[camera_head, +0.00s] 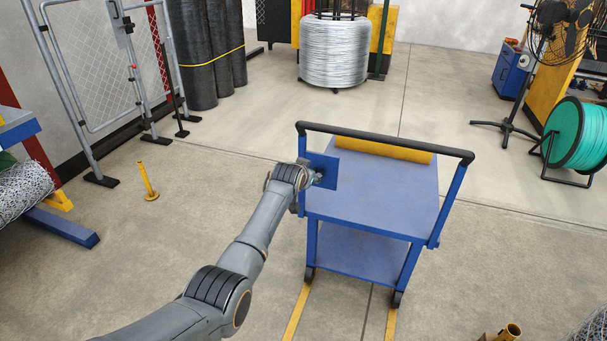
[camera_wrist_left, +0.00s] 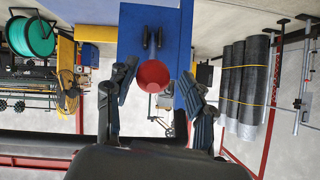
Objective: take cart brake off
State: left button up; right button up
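The blue cart (camera_head: 375,195) stands in the middle of the head view, with a black push handle (camera_head: 385,140) across its near side. A blue plate (camera_head: 328,165) sits at the cart's left handle post. My left gripper (camera_head: 318,175) is at this plate, its fingers small and partly hidden there. In the left wrist view my left gripper (camera_wrist_left: 157,85) is open, and a red round knob (camera_wrist_left: 153,75) shows between its fingertips, in front of the blue plate (camera_wrist_left: 155,25). Contact with the knob cannot be told. My right gripper is not in view.
A yellow bar (camera_head: 384,150) lies along the cart top's far edge. A yellow floor post (camera_head: 147,180) stands left of my arm. A silver wire coil (camera_head: 334,52) is behind, and a green reel (camera_head: 578,135) is at right. Floor around the cart is mostly clear.

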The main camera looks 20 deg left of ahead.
pick_arm(q)
jog(key=shift+d+f, duration=0.2)
jog(key=shift+d, duration=0.05)
jog(key=v, duration=1.2)
jog(key=shift+a+r, duration=0.2)
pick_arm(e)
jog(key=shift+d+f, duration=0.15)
